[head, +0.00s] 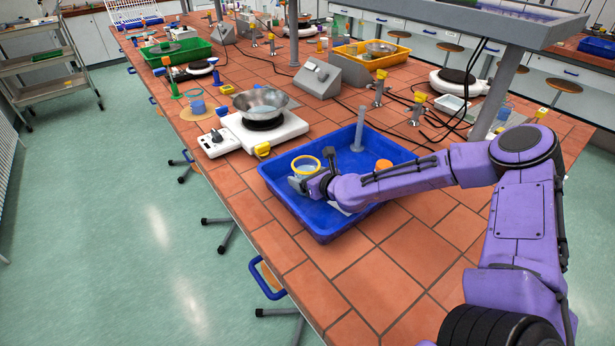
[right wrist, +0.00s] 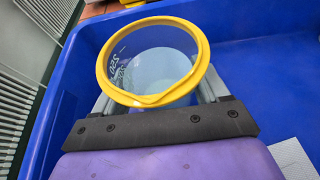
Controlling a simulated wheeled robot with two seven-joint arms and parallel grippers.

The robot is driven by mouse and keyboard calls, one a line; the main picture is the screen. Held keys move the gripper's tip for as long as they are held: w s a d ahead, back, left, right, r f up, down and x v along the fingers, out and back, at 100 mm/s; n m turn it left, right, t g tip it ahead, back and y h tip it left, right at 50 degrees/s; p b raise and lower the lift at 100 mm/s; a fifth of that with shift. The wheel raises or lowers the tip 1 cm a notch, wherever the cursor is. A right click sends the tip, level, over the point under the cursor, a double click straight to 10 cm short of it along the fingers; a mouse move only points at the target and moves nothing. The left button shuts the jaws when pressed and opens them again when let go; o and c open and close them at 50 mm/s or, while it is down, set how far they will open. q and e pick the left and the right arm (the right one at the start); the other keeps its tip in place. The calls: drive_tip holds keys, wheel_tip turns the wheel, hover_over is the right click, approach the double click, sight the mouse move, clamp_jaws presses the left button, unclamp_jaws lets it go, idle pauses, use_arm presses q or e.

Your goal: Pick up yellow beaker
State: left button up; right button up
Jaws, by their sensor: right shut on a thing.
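The yellow beaker (head: 306,165) is a clear glass beaker with a yellow rim. It is in the blue tray (head: 268,186) on the tiled bench, near the tray's left side. My right gripper (head: 314,181) reaches into the tray and is shut on the beaker. In the right wrist view the beaker (right wrist: 152,62) is upright between the fingers, with the yellow rim and white markings on the glass showing. Its base is hidden, so I cannot tell whether it touches the tray floor. My left gripper is not in view.
In the tray a grey cylinder (head: 357,133) stands upright and an orange item (head: 383,164) sits at the right. A white hotplate (head: 262,137) with a metal bowl (head: 260,102) is behind the tray. The tiles in front are clear.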

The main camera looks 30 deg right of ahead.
sight(301, 163)
drive_tip(key=shift+r, duration=0.1)
wheel_tip(301, 163, up, 4)
drive_tip(key=shift+w+d+f+p, duration=0.15)
drive_tip(key=shift+p, duration=0.2)
drive_tip(key=w+d+r+b, duration=0.1)
drive_tip(key=w+d+r, duration=0.3)
drive_tip(key=d+r, duration=0.5)
drive_tip(key=d, duration=0.4)
drive_tip(key=shift+w+r, duration=0.15)
drive_tip(key=o, duration=0.4)
drive_tip(key=c, duration=0.5)
drive_tip(key=shift+c, duration=0.2)
